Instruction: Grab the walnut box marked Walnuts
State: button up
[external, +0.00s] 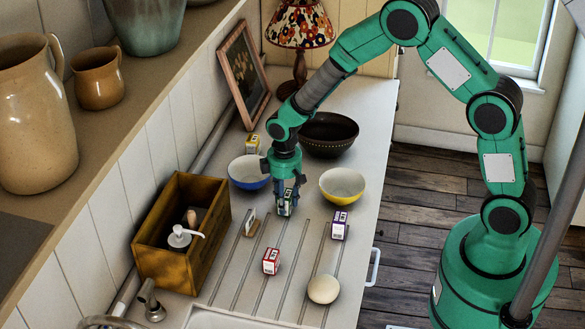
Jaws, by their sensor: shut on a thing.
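My gripper (288,192) points down over the ribbed drainboard, between the two small bowls. It is shut on a small dark green and white box (285,206), which its fingers partly cover. Other small boxes stand apart from it: a red one (270,262), a purple one (339,226) and a yellow one (253,143) behind the blue bowl. A small tan and white item (250,223) lies left of my gripper. The printing is too small to read, so I cannot tell which box is marked Walnuts.
A blue bowl (246,173) and a yellow bowl (343,186) flank my gripper; a dark bowl (328,135) stands behind. A wooden crate (165,262) with a soap pump is at left. A pale ball (323,289) rests near the sink. A lamp (300,30) stands at the back.

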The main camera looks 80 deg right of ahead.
aim_at(285, 194)
jog(key=shift+r, duration=0.15)
notch_tip(285, 194, up, 10)
jog(key=shift+f+p, duration=0.1)
jog(key=shift+p, duration=0.3)
dwell(0.7)
